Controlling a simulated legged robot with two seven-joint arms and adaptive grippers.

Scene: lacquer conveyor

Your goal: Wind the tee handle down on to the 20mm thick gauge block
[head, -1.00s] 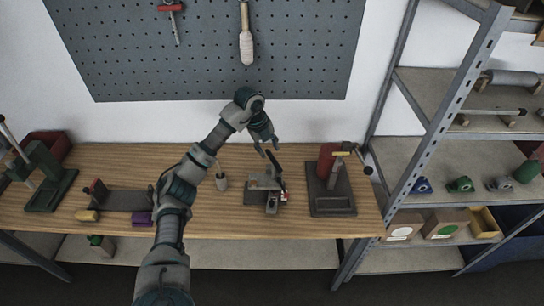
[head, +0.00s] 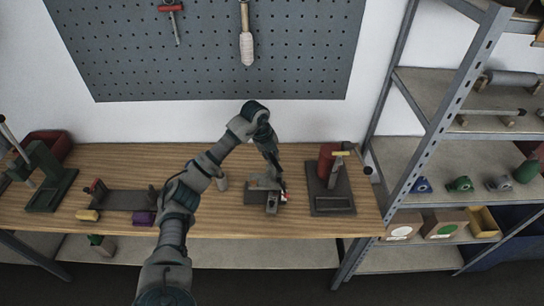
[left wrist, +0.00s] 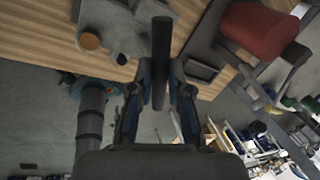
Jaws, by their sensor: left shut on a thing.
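The clamp device (head: 262,197) is grey, on a dark base on the bench, with a small red part (head: 284,197) at its right side. My left gripper (head: 276,165) is above it, fingers pointing down, shut on the dark tee handle. In the left wrist view the dark bar of the tee handle (left wrist: 161,48) runs between the fingers of my left gripper (left wrist: 159,78). I cannot make out the gauge block or its contact with the clamp; the gripper and handle hide part of the device. My right gripper is not in view.
A red cylinder on a dark stand (head: 332,203) is close to the right. A dark fixture (head: 122,199) and a green press (head: 45,178) stand farther left. A metal shelf rack (head: 430,140) borders the bench's right end.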

